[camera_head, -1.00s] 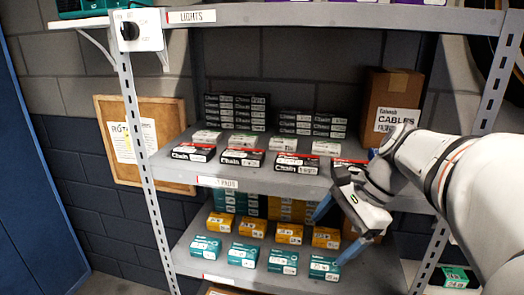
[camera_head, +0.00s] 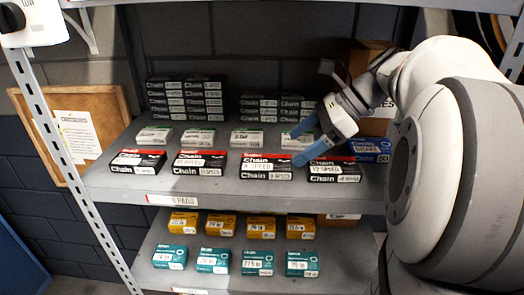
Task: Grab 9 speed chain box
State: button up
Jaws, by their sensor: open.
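Several black-and-red chain boxes stand in a front row on the middle shelf (camera_head: 110,183). They are a far-left box (camera_head: 137,162), a second box (camera_head: 200,163), a third box (camera_head: 266,167) and a right box (camera_head: 334,170). Each has a white speed label, but the numbers are too small for me to tell surely which is 9 speed.
White-and-green boxes (camera_head: 200,138) stand behind the front row, with stacked dark boxes (camera_head: 186,97) at the back. A blue box (camera_head: 370,149) and a brown carton (camera_head: 369,59) are at right. Yellow (camera_head: 220,226) and teal boxes (camera_head: 213,260) fill the lower shelf.

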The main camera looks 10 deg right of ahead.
aim_at(271, 162)
jog(key=shift+w+a+f, duration=0.15)
jog(key=shift+a, duration=0.15)
jog(key=p+x, duration=0.1)
jog(key=x, duration=0.5)
jog(key=shift+w+a+p, duration=0.15)
jog(key=shift+a+p, duration=0.15)
jog(key=shift+a+f, duration=0.15)
jog(key=shift+a, duration=0.05)
jog(key=c, duration=1.3)
